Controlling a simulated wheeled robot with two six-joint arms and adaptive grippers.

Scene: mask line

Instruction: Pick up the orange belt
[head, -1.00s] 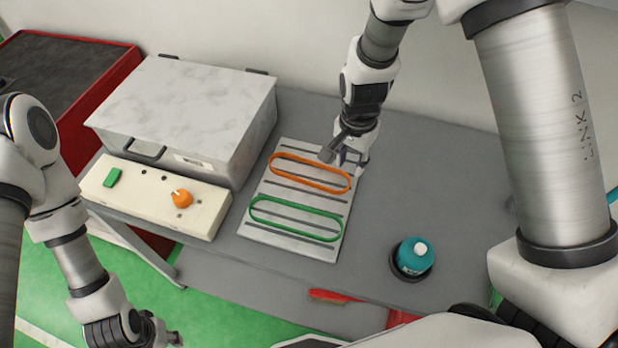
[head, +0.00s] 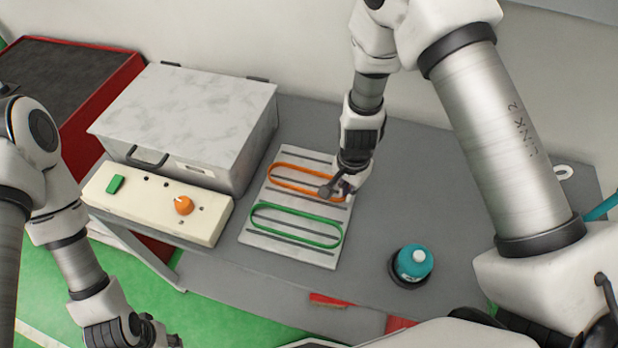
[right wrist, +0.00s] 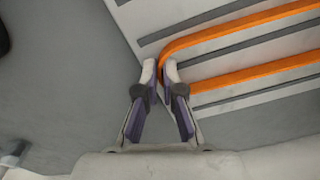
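The orange belt (head: 292,169) is a long loop lying on the slotted light plate, above the green belt (head: 296,225) in the head view. My right gripper (head: 328,190) is at the orange belt's right end. In the right wrist view the fingertips (right wrist: 160,72) are drawn close together, with the rounded end of the orange belt (right wrist: 230,40) between them. The belt still lies along the plate. My left gripper (head: 165,338) is at the bottom left, away from the belts, and its fingers are too small to read.
The slotted plate (head: 256,238) lies on the grey table (head: 460,190). A lidded box (head: 190,110) and a cream control panel (head: 130,205) with an orange knob stand left of it.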

